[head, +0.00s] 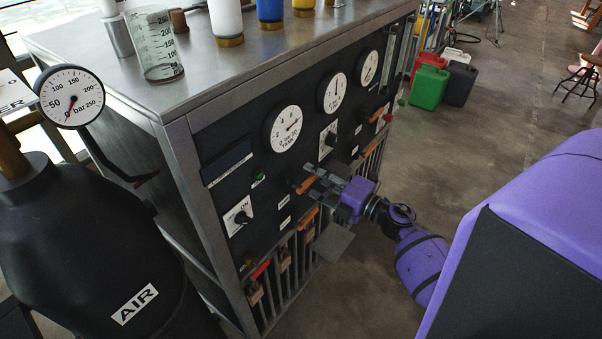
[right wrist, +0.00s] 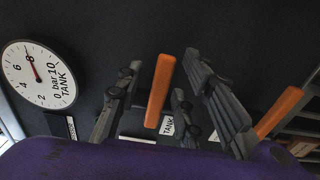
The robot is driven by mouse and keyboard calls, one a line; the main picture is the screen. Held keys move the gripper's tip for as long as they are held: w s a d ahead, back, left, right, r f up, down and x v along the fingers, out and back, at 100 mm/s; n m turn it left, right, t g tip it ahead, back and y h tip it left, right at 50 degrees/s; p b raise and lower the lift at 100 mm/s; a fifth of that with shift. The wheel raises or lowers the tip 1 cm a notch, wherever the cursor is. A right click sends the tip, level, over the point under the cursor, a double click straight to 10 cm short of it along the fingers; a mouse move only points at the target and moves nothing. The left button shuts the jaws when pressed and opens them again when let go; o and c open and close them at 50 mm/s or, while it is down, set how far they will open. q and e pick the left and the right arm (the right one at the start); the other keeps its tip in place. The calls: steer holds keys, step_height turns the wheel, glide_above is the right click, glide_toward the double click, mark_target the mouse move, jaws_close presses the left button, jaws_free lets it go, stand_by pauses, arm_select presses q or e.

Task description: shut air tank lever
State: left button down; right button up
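An orange lever (head: 305,185) sits on the black front panel of the metal cabinet, below a white tank gauge (head: 285,128). In the right wrist view the lever (right wrist: 160,90) stands slightly tilted between the fingers, with a small TANK label (right wrist: 167,126) near its lower end. My right gripper (head: 322,180) is at the panel with its fingers open on both sides of this lever; gaps show between lever and fingers. Whether the label's first word says air is too small to read. My left gripper is in neither view.
A second orange lever (right wrist: 280,112) is close to the right finger. A black AIR cylinder (head: 95,240) with a pressure gauge (head: 71,97) stands at left. Bottles and a beaker (head: 155,45) stand on the cabinet top. Green (head: 429,88) and other canisters stand on the floor behind.

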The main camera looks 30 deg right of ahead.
steer(key=shift+s+f, duration=0.1)
steer(key=v, duration=0.7)
stand_by(0.4)
steer(key=v, duration=1.2)
stand_by(1.4)
